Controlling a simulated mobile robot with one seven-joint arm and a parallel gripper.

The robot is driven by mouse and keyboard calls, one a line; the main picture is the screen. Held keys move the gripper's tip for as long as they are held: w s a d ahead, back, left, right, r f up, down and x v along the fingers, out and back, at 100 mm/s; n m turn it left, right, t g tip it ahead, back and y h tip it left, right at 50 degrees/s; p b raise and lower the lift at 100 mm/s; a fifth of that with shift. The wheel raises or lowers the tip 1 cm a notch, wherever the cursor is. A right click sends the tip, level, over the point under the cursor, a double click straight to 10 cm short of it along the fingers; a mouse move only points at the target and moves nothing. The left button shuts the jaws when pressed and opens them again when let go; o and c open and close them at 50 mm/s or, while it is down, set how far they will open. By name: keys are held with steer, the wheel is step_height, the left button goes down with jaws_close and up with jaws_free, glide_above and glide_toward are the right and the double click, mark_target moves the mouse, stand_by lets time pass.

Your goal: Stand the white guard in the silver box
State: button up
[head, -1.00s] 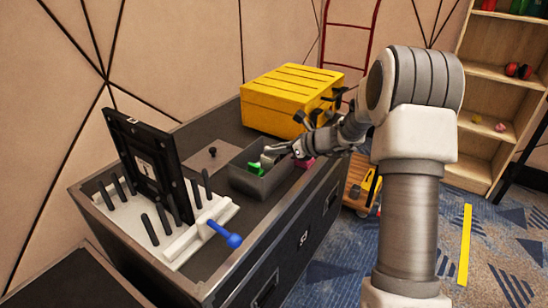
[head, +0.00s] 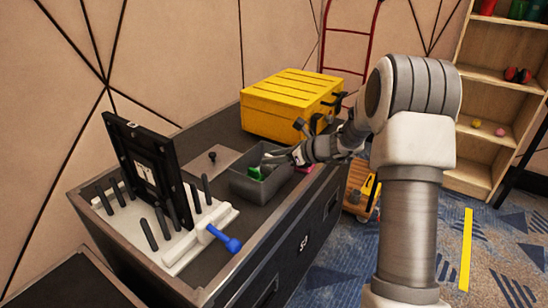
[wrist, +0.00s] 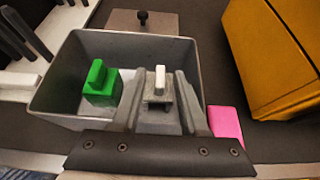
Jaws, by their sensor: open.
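The silver box (wrist: 60,103) is an open grey bin on the dark case top; it also shows in the head view (head: 238,187). A small white guard (wrist: 159,78) shows as a pale upright fin between my fingers, inside the box's outline. Its lower part is shaded, and I cannot tell whether it touches the floor. My gripper (wrist: 160,92) is open around it, reaching into the box from the near side. A green guard (wrist: 101,84) of similar shape stands in the box to the left; it shows in the head view (head: 255,173).
A pink block (wrist: 226,126) lies outside the box at its right. A yellow case (head: 290,105) stands behind. A flat plate with a black knob (head: 208,161) lies beyond the box. A white rack (head: 195,238) with black pegs and a black panel (head: 145,165) stands left.

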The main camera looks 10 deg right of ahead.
steer(key=p+v, duration=0.3)
steer(key=v, duration=0.9)
steer(key=s+a+r+n+g+h, duration=0.1)
steer(key=s+a+r+n+g, duration=0.1)
steer(key=s+a+r+n, duration=0.4)
steer(key=s+a+r+n+g+h, duration=0.1)
steer(key=s+a+r+n+g, duration=0.1)
steer(key=s+a+n, duration=0.45)
steer(key=s+d+r+n+h, duration=0.1)
steer(key=s+d+n+h, duration=0.1)
steer(key=s+n, duration=0.5)
steer(key=s+d+r+n+t+h, duration=0.1)
steer(key=s+d+n+h, duration=0.1)
steer(key=s+n+h, duration=0.2)
steer(key=s+n, duration=0.3)
steer(key=s, duration=0.5)
steer(key=shift+r+h, duration=0.2)
steer(key=shift+h, duration=0.1)
